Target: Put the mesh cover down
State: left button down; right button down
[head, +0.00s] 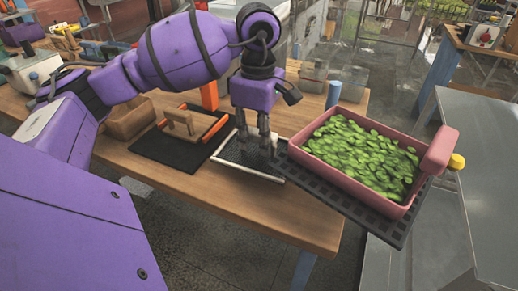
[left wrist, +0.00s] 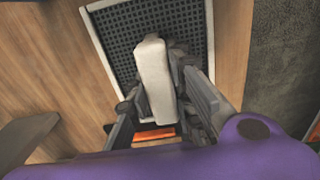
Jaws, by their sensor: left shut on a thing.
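The mesh cover (head: 232,157) is a dark grid in a pale frame, low over the wooden table near its front edge. My left gripper (head: 264,148) points down over its middle. In the left wrist view, the fingers of my left gripper (left wrist: 165,105) are closed around the cover's pale handle (left wrist: 153,75), with the mesh (left wrist: 195,30) behind it. The cover looks roughly level with the table. I cannot tell whether it touches the top. My right gripper is not in view.
Left of the cover, a dark panel (head: 152,150) with a wooden handle (head: 180,122) and orange bars lies on the table (head: 215,193). Right of it, a pink container (head: 318,168) of green leaves sits on a dark grate (head: 375,222). A wooden block (head: 128,118) stands farther left.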

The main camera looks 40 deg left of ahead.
aim_at(259, 152)
pick_arm(q)
notch_tip(259, 152, down, 3)
jog(key=shift+f, duration=0.45)
jog(key=shift+w, duration=0.1)
jog(key=shift+f, duration=0.15)
jog(key=c, duration=1.6)
grip_release()
jog(key=shift+o, duration=0.2)
jog(key=shift+r, duration=0.4)
notch_tip(259, 152, up, 11)
jog(key=shift+r, duration=0.3)
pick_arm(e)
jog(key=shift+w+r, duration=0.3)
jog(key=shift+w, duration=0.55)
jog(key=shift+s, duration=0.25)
